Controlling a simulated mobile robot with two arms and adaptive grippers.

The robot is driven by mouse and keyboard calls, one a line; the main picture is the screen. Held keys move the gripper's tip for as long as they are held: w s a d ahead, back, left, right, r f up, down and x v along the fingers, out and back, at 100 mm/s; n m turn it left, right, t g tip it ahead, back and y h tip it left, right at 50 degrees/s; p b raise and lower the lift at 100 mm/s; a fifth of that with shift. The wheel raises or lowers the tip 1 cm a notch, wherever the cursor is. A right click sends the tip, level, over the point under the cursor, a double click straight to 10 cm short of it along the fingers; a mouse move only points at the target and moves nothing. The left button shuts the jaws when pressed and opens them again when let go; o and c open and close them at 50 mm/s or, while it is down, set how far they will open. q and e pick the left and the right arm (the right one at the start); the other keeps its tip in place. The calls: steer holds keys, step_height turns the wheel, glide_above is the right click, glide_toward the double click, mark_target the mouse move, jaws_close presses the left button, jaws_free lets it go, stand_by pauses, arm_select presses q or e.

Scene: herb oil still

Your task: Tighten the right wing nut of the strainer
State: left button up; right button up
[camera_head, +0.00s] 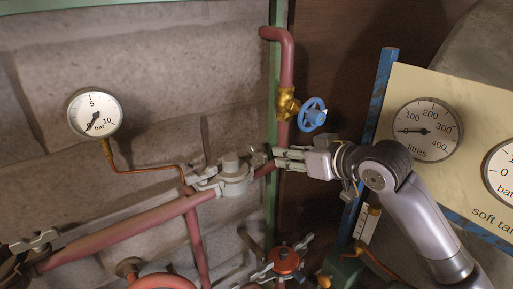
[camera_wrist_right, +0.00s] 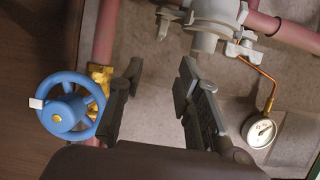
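The strainer (camera_head: 234,180) is a grey fitting with a round cap in the red pipe, left of my right gripper in the head view. It also shows at the top of the right wrist view (camera_wrist_right: 207,38). Its right wing nut (camera_head: 258,156) is a small grey piece close to my fingertips; in the wrist view it appears left of the strainer body (camera_wrist_right: 167,17). The left wing nut (camera_head: 205,176) is on the other side. My right gripper (camera_head: 278,159) is open, with nothing between its fingers (camera_wrist_right: 158,80).
A blue handwheel (camera_head: 312,114) on a brass valve is close above my right gripper. A bar gauge (camera_head: 95,114) hangs on the wall at left. A panel with a litres gauge (camera_head: 427,130) is at right. A red-capped fitting (camera_head: 286,261) is below.

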mark_target(257, 149)
steer(key=p+x, duration=0.3)
steer(key=x, duration=1)
steer(key=shift+w+p, duration=0.2)
steer(key=shift+p, duration=0.15)
steer(key=shift+w+a+f, duration=0.35)
steer(key=shift+w+f, duration=0.05)
steer(key=shift+w, duration=0.05)
jaws_close()
